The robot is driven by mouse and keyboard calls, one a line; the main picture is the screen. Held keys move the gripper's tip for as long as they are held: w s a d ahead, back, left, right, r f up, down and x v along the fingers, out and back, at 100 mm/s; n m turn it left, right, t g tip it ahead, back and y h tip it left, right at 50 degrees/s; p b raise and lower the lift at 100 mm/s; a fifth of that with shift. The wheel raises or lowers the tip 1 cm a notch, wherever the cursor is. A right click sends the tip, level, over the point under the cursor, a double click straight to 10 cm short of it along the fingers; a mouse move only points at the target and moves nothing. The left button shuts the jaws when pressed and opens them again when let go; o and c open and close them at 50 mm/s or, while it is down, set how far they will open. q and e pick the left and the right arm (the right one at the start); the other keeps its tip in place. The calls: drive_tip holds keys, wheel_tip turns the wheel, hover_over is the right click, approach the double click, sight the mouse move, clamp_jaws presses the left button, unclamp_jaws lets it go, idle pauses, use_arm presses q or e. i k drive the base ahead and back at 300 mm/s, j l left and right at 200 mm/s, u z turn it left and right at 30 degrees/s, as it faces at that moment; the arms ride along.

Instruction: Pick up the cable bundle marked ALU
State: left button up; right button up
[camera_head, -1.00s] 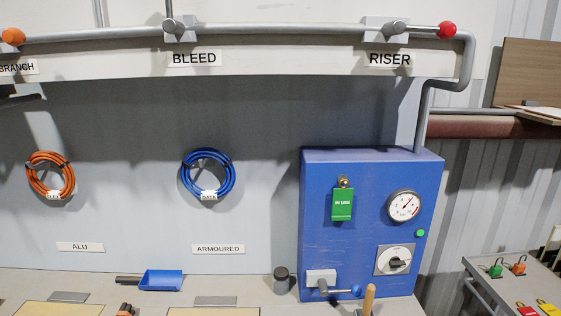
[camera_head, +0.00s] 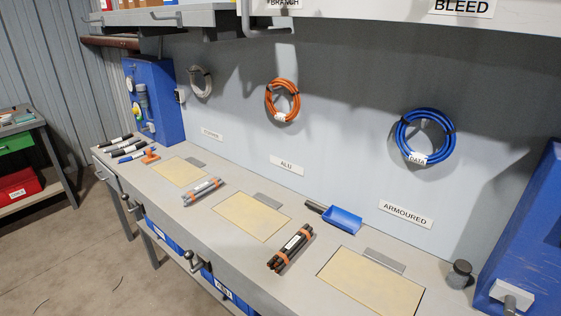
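On the bench in the head view lies a bundle of black cables (camera_head: 283,256) with orange bands and a small white tag. Farther left lies a bundle of grey cables (camera_head: 201,191) with a tag and bands. The marks on both bundles are too small to read. A wall sign reading ALU (camera_head: 287,166) is above the bench, under an orange coil (camera_head: 272,104). Several black rods or cables with white tags (camera_head: 124,149) lie at the bench's far left end. Neither of my grippers is in view.
The bench top (camera_head: 232,183) has several tan inset panels (camera_head: 370,285). A blue scoop (camera_head: 342,219), a dark jar (camera_head: 460,274) and an orange item (camera_head: 150,157) stand or lie on it. Blue bins (camera_head: 222,288) sit below. Floor (camera_head: 100,270) is clear at lower left.

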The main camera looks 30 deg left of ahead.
sight(191, 196)
drive_tip(key=u, duration=1)
